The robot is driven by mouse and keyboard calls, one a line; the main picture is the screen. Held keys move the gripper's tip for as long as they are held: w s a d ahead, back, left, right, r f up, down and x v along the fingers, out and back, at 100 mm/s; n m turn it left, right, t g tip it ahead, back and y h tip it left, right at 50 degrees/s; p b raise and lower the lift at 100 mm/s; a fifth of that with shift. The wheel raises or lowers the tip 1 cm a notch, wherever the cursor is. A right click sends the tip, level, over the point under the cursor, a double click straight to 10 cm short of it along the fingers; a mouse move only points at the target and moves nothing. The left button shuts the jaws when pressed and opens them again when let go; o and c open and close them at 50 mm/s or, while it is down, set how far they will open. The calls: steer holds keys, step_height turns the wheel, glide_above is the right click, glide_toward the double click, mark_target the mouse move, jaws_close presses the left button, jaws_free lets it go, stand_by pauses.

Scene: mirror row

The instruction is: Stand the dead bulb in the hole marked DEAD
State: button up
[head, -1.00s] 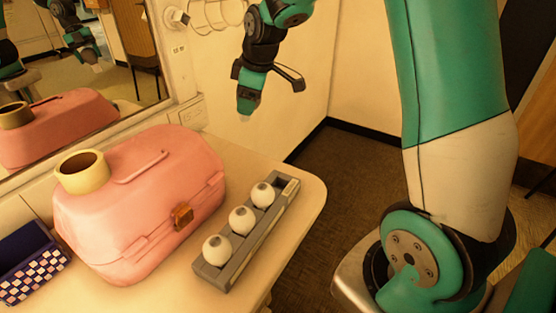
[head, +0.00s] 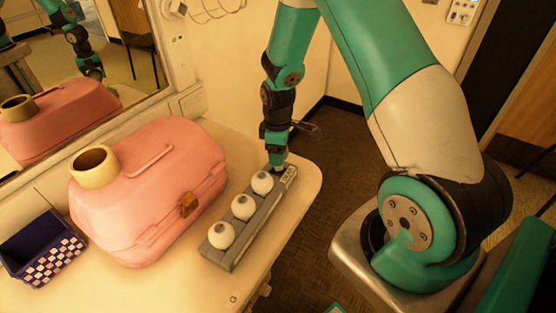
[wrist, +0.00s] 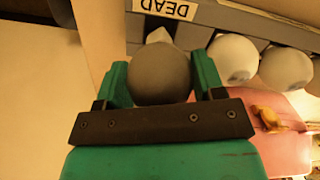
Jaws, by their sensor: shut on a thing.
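My gripper (head: 277,163) is over the far end of a grey rack (head: 235,258) on the counter. In the wrist view my gripper (wrist: 160,72) is shut on a dark grey round bulb (wrist: 160,78), the dead bulb, with its pale narrow end pointing toward the rack. The DEAD label (wrist: 166,9) shows upside down on the rack just beyond the bulb. The hole by that label is hidden, and I cannot tell whether the bulb's end is in it. Three white bulbs stand in the rack: near (head: 220,235), middle (head: 243,207) and far (head: 262,182).
A pink case (head: 140,200) stands left of the rack, with a yellow tape roll (head: 94,167) on it. A blue checkered box (head: 40,250) is at far left. A mirror (head: 115,60) stands behind. The counter's rounded edge (head: 316,190) is close right of the rack.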

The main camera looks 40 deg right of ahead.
steer(key=shift+f, duration=2.2)
steer(key=o, duration=0.5)
steer(key=shift+o, duration=0.2)
step_height(320, 180, up, 12)
steer(key=shift+a+f+b, duration=0.1)
steer(key=shift+b, duration=0.6)
steer(key=s+a+r+y, duration=0.1)
steer(key=s+a+r, duration=0.2)
steer(key=a+r, duration=0.55)
steer(key=s+a+r+y, duration=0.1)
steer(key=s+a+r, duration=0.3)
steer(key=s+a, duration=0.3)
steer(key=s+a+r+m+y, duration=0.1)
steer(key=s+a+r, duration=0.4)
steer(key=s, duration=0.7)
steer(key=shift+a+r+m+y, duration=0.15)
steer(key=shift+a+m+y, duration=0.15)
steer(key=shift+a+y, duration=0.45)
steer(key=shift+s+a, duration=0.1)
steer(key=shift+a, duration=0.05)
